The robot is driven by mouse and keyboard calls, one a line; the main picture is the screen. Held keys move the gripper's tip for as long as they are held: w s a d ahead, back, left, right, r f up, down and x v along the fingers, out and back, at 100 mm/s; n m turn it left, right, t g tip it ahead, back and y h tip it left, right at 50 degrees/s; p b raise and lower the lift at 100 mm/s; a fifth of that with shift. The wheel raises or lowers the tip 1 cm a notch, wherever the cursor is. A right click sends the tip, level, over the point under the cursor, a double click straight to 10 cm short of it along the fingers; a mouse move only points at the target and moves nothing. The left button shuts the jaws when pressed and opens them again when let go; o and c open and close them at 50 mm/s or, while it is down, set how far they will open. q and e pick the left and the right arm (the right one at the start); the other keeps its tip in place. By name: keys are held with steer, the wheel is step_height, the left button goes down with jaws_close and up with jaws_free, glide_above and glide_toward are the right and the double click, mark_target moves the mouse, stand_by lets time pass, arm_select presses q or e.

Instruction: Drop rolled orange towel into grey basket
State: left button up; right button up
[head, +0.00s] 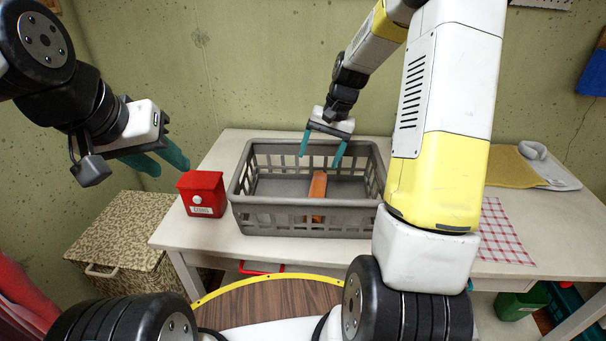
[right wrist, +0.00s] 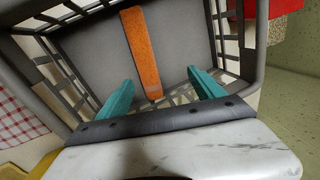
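The grey basket (head: 300,226) stands on the white table, and its rim and slatted walls also show in the right wrist view (right wrist: 85,60). The rolled orange towel (head: 318,188) lies inside the basket, right of its middle; in the right wrist view (right wrist: 142,52) it is a long narrow orange strip on the basket floor. My right gripper (head: 322,152) is above the basket's back part, fingers pointing down, open and empty. In the right wrist view its teal fingers (right wrist: 160,88) are spread apart, with the towel beyond them. My left gripper (head: 168,162) is left of the table, apart from the basket; its teal fingers look separated.
A red box (head: 202,194) stands just left of the basket. A red-checked cloth (head: 505,232) and a yellow cloth with a white towel (head: 545,172) lie at the table's right. A patterned hamper (head: 118,240) stands on the floor at left.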

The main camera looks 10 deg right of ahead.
steer(key=v, duration=0.7)
steer(key=shift+d+r, duration=0.15)
steer(key=shift+r, duration=0.2)
steer(key=s+a+r+n+t, duration=0.2)
steer(key=s+r, duration=0.3)
steer(key=s, duration=0.7)
steer(key=s+a+r+n+t, duration=0.2)
steer(key=s+r, duration=0.3)
steer(key=s, duration=0.7)
steer(key=shift+a+t+h, duration=0.3)
steer(key=shift+a+t, duration=0.2)
steer(key=shift+t, duration=0.1)
